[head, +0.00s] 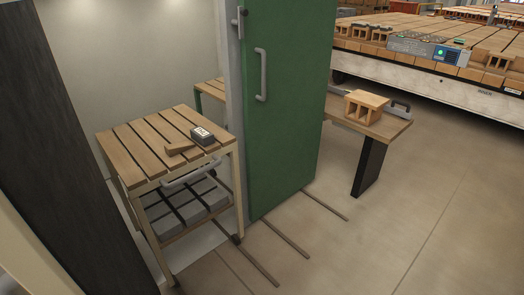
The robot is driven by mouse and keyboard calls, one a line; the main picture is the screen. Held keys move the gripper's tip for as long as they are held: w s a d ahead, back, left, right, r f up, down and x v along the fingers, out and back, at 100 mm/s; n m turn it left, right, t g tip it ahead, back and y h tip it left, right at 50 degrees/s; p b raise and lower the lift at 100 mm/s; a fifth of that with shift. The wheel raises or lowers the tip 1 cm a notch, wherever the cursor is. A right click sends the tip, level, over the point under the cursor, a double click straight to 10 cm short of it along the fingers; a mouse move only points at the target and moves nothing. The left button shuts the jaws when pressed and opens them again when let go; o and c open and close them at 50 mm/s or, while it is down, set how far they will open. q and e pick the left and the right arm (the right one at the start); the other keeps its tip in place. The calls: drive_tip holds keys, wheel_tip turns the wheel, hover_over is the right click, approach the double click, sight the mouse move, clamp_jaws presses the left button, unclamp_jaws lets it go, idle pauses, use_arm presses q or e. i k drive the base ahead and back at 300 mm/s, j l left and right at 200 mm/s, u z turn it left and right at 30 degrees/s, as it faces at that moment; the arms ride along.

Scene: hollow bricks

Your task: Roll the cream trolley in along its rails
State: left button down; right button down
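The cream trolley (160,183) stands at the left with its wheels near the floor rails. It has a slatted wooden top, a grey bar handle (190,173) on its near side and a lower shelf with grey blocks. Dark rails (250,268) run along the floor from beside the trolley towards the lower right. Most of the trolley appears to be within the pale-walled bay. Neither gripper shows in this view.
A tall green door panel (285,100) with grey handles stands just right of the trolley. A dark panel (75,150) stands at the left. Right of the door, a hollow brick (366,105) sits on a wooden bench (385,127). The floor at lower right is clear.

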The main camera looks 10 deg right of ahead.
sight(169, 205)
drive_tip(key=i+l, duration=0.2)
drive_tip(key=i+l+u, duration=0.1)
drive_tip(key=l, duration=0.35)
drive_tip(key=i+l, duration=0.4)
drive_tip(key=l, duration=0.25)
drive_tip(key=i+j+u, duration=0.05)
